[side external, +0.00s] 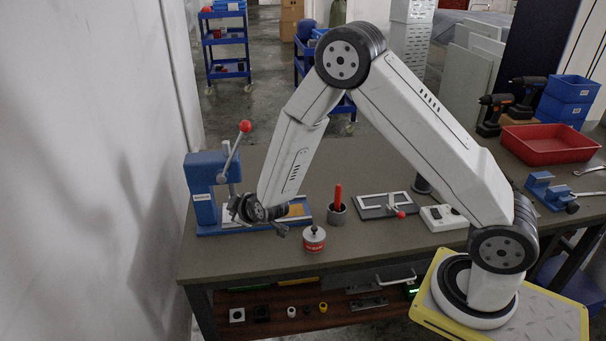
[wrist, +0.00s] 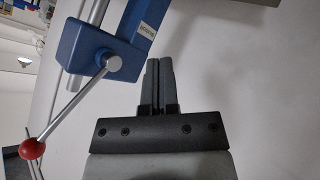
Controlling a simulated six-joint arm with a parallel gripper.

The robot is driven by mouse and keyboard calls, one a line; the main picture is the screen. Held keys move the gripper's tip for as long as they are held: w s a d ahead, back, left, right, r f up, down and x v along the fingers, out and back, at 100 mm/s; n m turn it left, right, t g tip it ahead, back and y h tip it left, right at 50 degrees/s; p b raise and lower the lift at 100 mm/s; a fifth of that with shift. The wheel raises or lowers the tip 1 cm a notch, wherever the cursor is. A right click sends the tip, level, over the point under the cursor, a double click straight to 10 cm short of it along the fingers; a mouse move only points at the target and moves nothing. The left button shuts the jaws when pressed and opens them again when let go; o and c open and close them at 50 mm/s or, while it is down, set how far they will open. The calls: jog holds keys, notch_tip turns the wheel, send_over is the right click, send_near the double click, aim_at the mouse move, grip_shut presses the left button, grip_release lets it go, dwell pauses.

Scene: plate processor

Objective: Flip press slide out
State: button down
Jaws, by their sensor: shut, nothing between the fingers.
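The blue press (side external: 203,192) stands at the left end of the workbench, near the wall. Its lever (side external: 231,155) tilts up to the right and ends in a red ball (side external: 245,126). The press's long blue base (side external: 222,229) runs right, partly hidden behind my wrist; a tan patch shows at its right end. In the wrist view the press head (wrist: 97,42) fills the upper left, and the red ball (wrist: 32,149) is at lower left. My gripper (wrist: 159,62) is shut and empty beside the press head, apart from the lever. In the side view its fingertips are hard to make out.
A flat fixture (side external: 377,206) with a red knob lies farther right. The wall (side external: 100,180) is close on the left.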

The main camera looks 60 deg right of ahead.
jog(key=f+n+t+h, duration=0.1)
jog(key=f+h, duration=0.1)
jog(key=f, duration=0.1)
jog(key=w+d+f+n+t+h, duration=0.1)
jog(key=f, duration=0.2)
jog(key=w+d+f+n+t+h, duration=0.1)
jog(key=f+h, duration=0.1)
jog(key=f, duration=0.1)
jog(key=shift+w+d+f+n+t+h, duration=0.2)
jog(key=shift+f+n+t+h, duration=0.1)
jog(key=shift+f+t, duration=0.1)
jog(key=shift+s+d+f+n+t+h, duration=0.2)
jog(key=shift+s+f+h, duration=0.1)
jog(key=shift+f+h, duration=0.15)
jog(key=shift+s+d+f+n+t+h, duration=0.1)
jog(key=shift+s+f+n+h, duration=0.15)
jog(key=shift+f+h, duration=0.2)
jog(key=shift+w, duration=0.1)
jog(key=x, duration=0.9)
jog(key=shift+w+d, duration=0.3)
jog(key=shift+d, duration=0.2)
jog(key=shift+s+d+f, duration=0.15)
jog(key=shift+s+d, duration=0.15)
jog(key=shift+d, duration=0.5)
jog(key=shift+s+d+f, duration=0.15)
jog(key=shift+s+d, duration=0.15)
jog(key=shift+d, duration=0.5)
